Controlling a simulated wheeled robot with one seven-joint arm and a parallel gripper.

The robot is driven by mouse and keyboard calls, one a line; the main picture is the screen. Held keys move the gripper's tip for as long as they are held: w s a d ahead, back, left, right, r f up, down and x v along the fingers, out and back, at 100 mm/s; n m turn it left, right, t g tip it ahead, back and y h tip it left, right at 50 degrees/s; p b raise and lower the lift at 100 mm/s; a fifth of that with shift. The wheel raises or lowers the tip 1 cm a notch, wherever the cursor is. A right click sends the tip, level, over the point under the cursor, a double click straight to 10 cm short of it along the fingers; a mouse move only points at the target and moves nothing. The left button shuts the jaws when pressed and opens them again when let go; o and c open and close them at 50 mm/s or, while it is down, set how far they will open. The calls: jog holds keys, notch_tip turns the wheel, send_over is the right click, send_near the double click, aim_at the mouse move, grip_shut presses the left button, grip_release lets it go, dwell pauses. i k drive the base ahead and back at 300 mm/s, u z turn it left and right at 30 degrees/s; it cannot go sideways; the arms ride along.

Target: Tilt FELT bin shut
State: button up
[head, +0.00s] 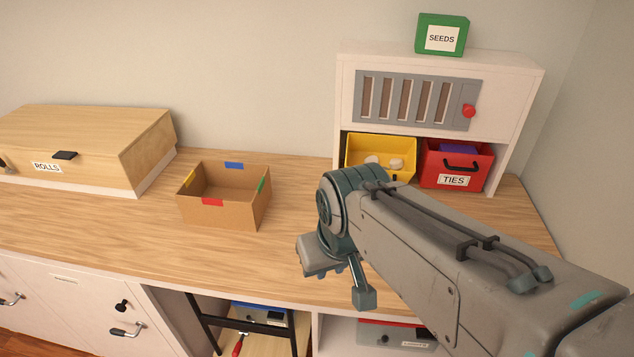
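No FELT label is legible in the head view. A yellow bin (400,150) sits in the lower left bay of the white cabinet (515,100). Its top is open towards me and pale lumps show inside. My arm hides its lower front, where any label is covered. A red bin (480,172) labelled TIES stands to its right, also open, with something purple inside. My gripper (343,274) is over the worktop, in front of and left of the yellow bin in the picture, with no contact visible. Its fingertips are not clear enough to tell open from shut.
A cardboard box (222,213) with coloured tabs stands left of my gripper on the wooden worktop (110,215). A wooden ROLLS case (125,155) is at the far left. A green SEEDS box (442,36) stands on the cabinet. A red knob (468,110) is above the bins.

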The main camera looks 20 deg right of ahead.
aim_at(398, 155)
jog(key=u, duration=0.7)
jog(key=k, duration=0.5)
jog(key=z, duration=1.25)
jog(key=i, duration=0.5)
